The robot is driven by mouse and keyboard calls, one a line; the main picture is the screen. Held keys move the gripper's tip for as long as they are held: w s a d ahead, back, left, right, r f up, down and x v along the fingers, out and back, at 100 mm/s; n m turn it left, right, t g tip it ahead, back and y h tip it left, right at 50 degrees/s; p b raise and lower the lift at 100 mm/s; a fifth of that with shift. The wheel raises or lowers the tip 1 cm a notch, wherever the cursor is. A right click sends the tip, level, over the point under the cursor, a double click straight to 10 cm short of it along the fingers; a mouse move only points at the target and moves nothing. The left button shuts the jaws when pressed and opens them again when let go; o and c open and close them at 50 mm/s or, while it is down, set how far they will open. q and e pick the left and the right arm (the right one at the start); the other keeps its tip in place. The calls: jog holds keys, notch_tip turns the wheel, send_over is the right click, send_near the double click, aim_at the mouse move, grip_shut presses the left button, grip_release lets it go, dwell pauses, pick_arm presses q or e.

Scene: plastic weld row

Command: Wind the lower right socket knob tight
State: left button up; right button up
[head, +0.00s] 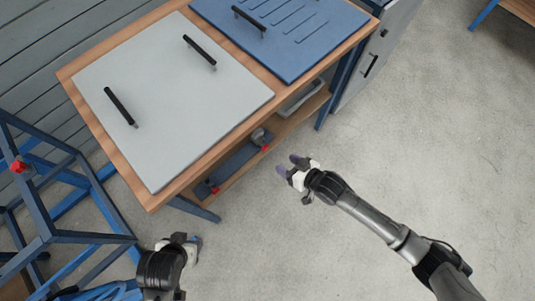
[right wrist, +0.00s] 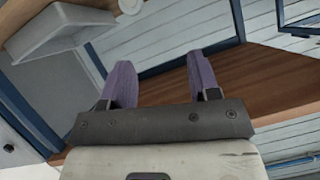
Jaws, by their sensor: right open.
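A red knob (head: 18,167) sits on the blue metal frame at the left of the head view. Two more small red parts, one nearer (head: 213,190) and one farther (head: 265,147), show on the low shelf under the workbench. I cannot tell which of these is the lower right socket knob. My right gripper (head: 288,165) is open and empty, in front of the bench and a little right of the farther red part. Its spread purple fingers also show in the right wrist view (right wrist: 160,68). My left gripper (head: 193,243) is near the bench's front left; its jaws are unclear.
The wooden workbench (head: 152,198) carries a grey panel (head: 165,100) and a blue panel (head: 285,45) with black handles. A blue frame (head: 90,240) stands at left. A grey tray (right wrist: 55,35) lies on the shelf. The floor at right (head: 440,140) is clear.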

jog(key=b, duration=0.8)
send_near(267, 148)
jog(key=s+f+v, duration=0.1)
jog(key=v, duration=0.3)
jog(key=w+b, duration=0.1)
jog(key=shift+t+y, duration=0.3)
jog(key=b+x, duration=0.6)
jog(key=x, duration=0.5)
jog(key=shift+w+a+f+b, duration=0.1)
jog(key=shift+a+f+b, duration=0.1)
jog(key=shift+f+b, duration=0.15)
jog(key=shift+b+x, duration=0.4)
jog(key=shift+x, duration=0.4)
pick_arm(q)
notch_tip(267, 148, down, 19)
jog(key=shift+a, duration=0.15)
pick_arm(e)
jog(key=shift+r, duration=0.2)
